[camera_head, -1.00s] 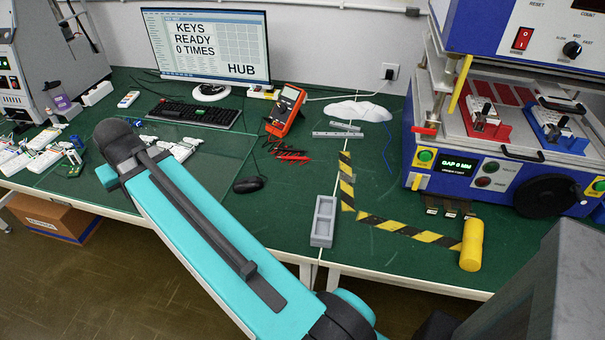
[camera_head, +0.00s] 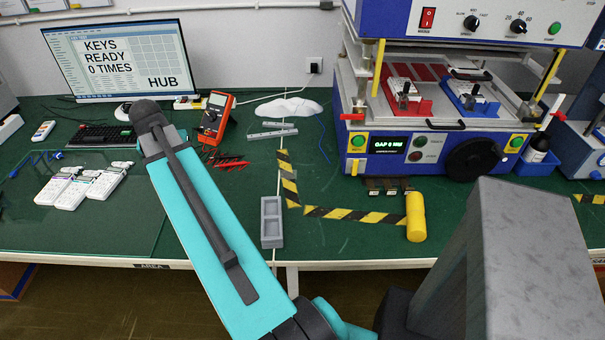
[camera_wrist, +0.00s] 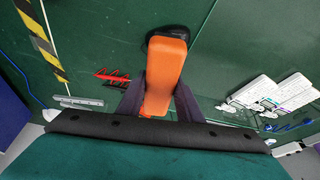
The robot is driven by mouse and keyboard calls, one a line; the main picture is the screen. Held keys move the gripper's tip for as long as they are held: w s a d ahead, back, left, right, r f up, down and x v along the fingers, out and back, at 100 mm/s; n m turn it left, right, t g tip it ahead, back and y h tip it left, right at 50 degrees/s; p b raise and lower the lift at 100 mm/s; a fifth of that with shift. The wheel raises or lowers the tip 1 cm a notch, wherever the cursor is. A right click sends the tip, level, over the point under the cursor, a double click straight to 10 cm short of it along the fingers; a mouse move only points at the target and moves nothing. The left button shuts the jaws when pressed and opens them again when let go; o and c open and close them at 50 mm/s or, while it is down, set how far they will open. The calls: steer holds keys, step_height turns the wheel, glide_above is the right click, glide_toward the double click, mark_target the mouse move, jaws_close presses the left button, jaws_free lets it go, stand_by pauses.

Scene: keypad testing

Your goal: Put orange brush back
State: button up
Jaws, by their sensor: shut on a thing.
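The orange brush (camera_wrist: 166,70) is in the wrist view, between the two dark fingers of my gripper (camera_wrist: 158,98). Its broad orange body points away from the wrist, with a dark end at the top of the picture. My gripper is shut on it. The green mat shows behind the brush; I cannot tell how high above it the brush is. In the head view my turquoise arm crosses the lower middle, and neither the gripper nor the brush can be made out there.
A grey two-compartment tray (camera_head: 264,240) lies near the table's front edge. The blue press (camera_head: 470,140), orange meter (camera_head: 213,117), monitor (camera_head: 118,60) and white keypads (camera_head: 70,190) surround fairly clear green mat.

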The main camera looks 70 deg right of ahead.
steer(key=s+d+f+m+g, duration=0.2)
steer(key=s+d+m, duration=0.3)
steer(key=s+d, duration=0.9)
steer(key=s+d+f+m+g, duration=0.2)
steer(key=s+d+m, duration=0.4)
steer(key=s+d, duration=0.7)
steer(key=s+b, duration=0.1)
steer(key=s, duration=0.3)
steer(key=shift+d+h, duration=0.3)
steer(key=shift+d, duration=0.05)
steer(key=shift+f, duration=0.25)
steer(key=shift+f+p, duration=0.65)
steer(key=shift+f, duration=2.35)
steer(key=shift+f, duration=0.1)
steer(key=shift+f+p, duration=0.4)
steer(key=shift+f, duration=1.4)
steer(key=shift+f, duration=0.15)
steer(key=o, duration=1.1)
